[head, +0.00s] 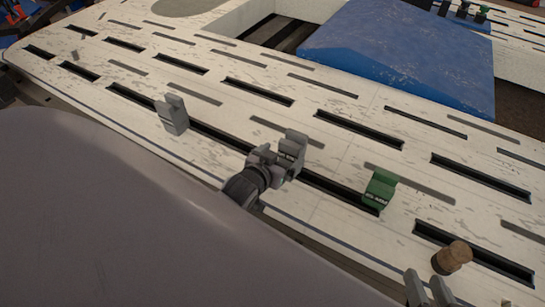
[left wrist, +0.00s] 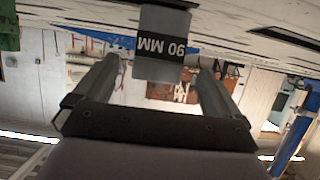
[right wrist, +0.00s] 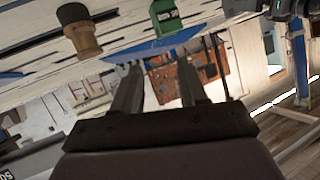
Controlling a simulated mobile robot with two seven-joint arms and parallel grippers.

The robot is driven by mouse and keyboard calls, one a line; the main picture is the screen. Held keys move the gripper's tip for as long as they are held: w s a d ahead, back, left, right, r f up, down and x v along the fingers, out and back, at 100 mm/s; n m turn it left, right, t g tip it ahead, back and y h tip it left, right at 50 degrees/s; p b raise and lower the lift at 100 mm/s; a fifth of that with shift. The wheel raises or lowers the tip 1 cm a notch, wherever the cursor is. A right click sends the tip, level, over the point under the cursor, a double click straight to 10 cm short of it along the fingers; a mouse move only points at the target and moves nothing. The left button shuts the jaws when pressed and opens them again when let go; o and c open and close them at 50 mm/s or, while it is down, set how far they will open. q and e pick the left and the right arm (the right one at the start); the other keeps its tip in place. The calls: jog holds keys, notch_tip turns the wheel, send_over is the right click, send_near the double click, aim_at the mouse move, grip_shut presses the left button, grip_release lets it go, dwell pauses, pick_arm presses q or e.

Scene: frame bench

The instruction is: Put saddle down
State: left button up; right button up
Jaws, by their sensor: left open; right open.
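A grey saddle block (head: 293,147) stands on the slotted bench top at a slot. It reads "90 MM" in the left wrist view (left wrist: 163,45). My left gripper (head: 277,165) is open right at this block, whose face shows between and just beyond the fingertips. I cannot tell whether they touch. Another grey saddle (head: 173,115) stands to the left along the same slot. A green saddle (head: 380,188) stands to the right; it also shows in the right wrist view (right wrist: 167,17). My right gripper (head: 430,290) is open and empty at the bottom right.
A brown cork-like cylinder (head: 453,257) stands just beyond my right gripper; it shows dark-ended in the right wrist view (right wrist: 80,30). The white bench top (head: 330,175) has rows of dark slots. A large blue slab (head: 400,50) lies at the back.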

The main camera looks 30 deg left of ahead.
pick_arm(q)
jog(key=s+d+r+m+g+h, duration=0.1)
jog(key=s+d+r+m+h, duration=0.1)
jog(key=s+d, duration=0.5)
jog(key=s+d+r+m+h+p, duration=0.1)
jog(key=s+d+r+m+h, duration=0.1)
jog(key=s+d+r, duration=0.4)
jog(key=s+h, duration=0.1)
jog(key=s, duration=0.2)
jog(key=shift+s+d+r+g+h, duration=0.2)
jog(key=shift+d+r+g+h, duration=0.2)
pick_arm(e)
jog(key=shift+s+d+r+h, duration=0.15)
jog(key=shift+d+r, duration=0.05)
jog(key=shift+d, duration=0.2)
jog(key=shift+s+d+r+h, duration=0.1)
jog(key=shift+d+r+h, duration=0.05)
jog(key=shift+d, duration=0.2)
pick_arm(q)
jog(key=shift+r+p, duration=0.1)
jog(key=shift+p, duration=0.2)
